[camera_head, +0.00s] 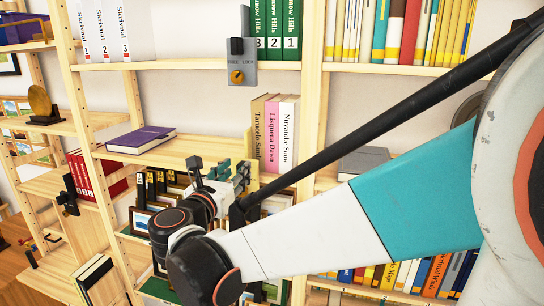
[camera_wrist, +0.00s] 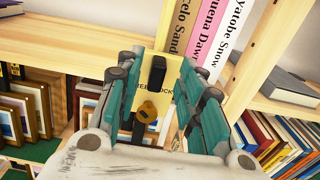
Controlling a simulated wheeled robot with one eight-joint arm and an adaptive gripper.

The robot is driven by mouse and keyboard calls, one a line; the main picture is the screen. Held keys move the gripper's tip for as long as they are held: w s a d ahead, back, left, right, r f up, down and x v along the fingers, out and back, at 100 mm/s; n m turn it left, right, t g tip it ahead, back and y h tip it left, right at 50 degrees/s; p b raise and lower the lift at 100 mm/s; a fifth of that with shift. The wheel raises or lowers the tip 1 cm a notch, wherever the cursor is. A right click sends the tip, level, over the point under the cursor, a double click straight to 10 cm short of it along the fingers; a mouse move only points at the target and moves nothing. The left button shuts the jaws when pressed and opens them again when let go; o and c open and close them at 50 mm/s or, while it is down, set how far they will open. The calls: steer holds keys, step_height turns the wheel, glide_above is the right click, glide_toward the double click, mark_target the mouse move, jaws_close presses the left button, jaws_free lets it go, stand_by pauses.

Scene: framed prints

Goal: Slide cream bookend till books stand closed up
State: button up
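In the wrist view the cream bookend (camera_wrist: 172,88) shows a black lever (camera_wrist: 157,72) and a brass knob (camera_wrist: 147,112), with partly covered lettering on its plate. In the head view only a sliver of the bookend shows behind my gripper (camera_head: 240,172). Three upright books, tan, pink (camera_head: 271,135) and white, stand on the middle shelf beside the bookend; they also show in the wrist view (camera_wrist: 205,28). My gripper (camera_wrist: 157,62) is open, its teal fingers either side of the lever. I cannot tell whether they touch the bookend.
A purple book (camera_head: 141,139) lies flat on the shelf to the left. A grey bookend (camera_head: 242,62) stands by green books above. A wooden upright (camera_head: 311,95) borders the books on the right. Framed prints (camera_wrist: 30,105) stand on the shelf below.

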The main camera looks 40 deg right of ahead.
steer(key=v, duration=0.9)
steer(key=s+d+f+m+g+y+b, duration=0.15)
steer(key=f+m+b, duration=0.25)
steer(key=f, duration=0.4)
steer(key=s+f+m+g+y+b, duration=0.1)
steer(key=s+f+m+y+b, duration=0.25)
steer(key=f, duration=0.35)
steer(key=s+d+f+m+g+y+b, duration=0.1)
steer(key=s+f+m+y+b, duration=0.2)
steer(key=f, duration=0.5)
steer(key=s+a+f+m+y+b, duration=0.2)
steer(key=a+f+m+y+b, duration=0.1)
steer(key=f+m+b, duration=0.3)
steer(key=s+a+f+m+y+b, duration=0.3)
steer(key=a+f+m+b, duration=0.2)
steer(key=f+m, duration=0.3)
steer(key=shift+s+f+m+y+b, duration=0.15)
steer(key=shift+f+m+y+b, duration=0.2)
steer(key=shift+f+b, duration=0.15)
